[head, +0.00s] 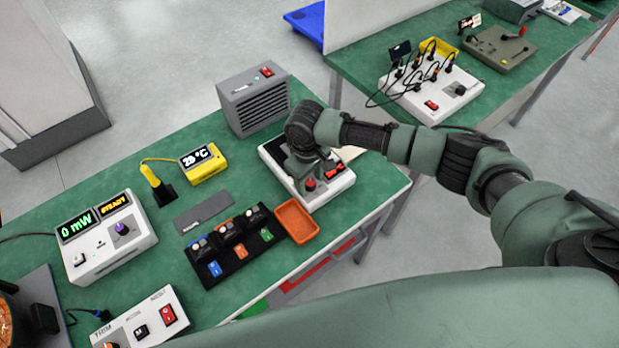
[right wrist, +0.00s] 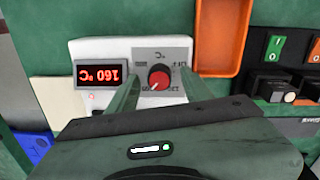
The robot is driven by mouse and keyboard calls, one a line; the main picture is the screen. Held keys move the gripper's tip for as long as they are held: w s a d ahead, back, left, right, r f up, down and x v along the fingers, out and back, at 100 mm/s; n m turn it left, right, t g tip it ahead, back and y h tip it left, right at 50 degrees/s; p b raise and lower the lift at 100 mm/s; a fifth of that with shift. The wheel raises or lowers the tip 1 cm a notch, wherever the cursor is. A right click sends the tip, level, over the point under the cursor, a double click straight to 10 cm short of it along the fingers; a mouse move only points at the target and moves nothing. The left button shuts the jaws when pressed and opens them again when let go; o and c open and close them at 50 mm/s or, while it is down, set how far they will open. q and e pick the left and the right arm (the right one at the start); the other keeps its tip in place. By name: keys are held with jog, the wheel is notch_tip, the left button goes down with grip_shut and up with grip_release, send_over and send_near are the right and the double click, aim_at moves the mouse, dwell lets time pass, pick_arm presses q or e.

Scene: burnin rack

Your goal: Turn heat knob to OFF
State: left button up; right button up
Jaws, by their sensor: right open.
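The heat knob is a red round knob (right wrist: 159,81) on a grey dial plate (right wrist: 175,58) of a white box (head: 325,191). In the right wrist view its pale pointer mark faces the lower left. Beside the dial, a red display (right wrist: 101,74) shows upside down and reads about 160 °C. My right gripper (head: 307,182) is over the box, pointing down. In the right wrist view its open fingers (right wrist: 160,88) stand on either side of the knob, with visible gaps. I cannot tell the height of the fingertips exactly. My left gripper is out of view.
An orange tray (head: 296,221) and a black rack (head: 245,255) with several modules lie near the white box. A grey vented unit (head: 253,100) stands behind it. A yellow thermometer (head: 202,163) and a white power meter (head: 110,240) are further left on the green bench.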

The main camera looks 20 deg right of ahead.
grip_shut()
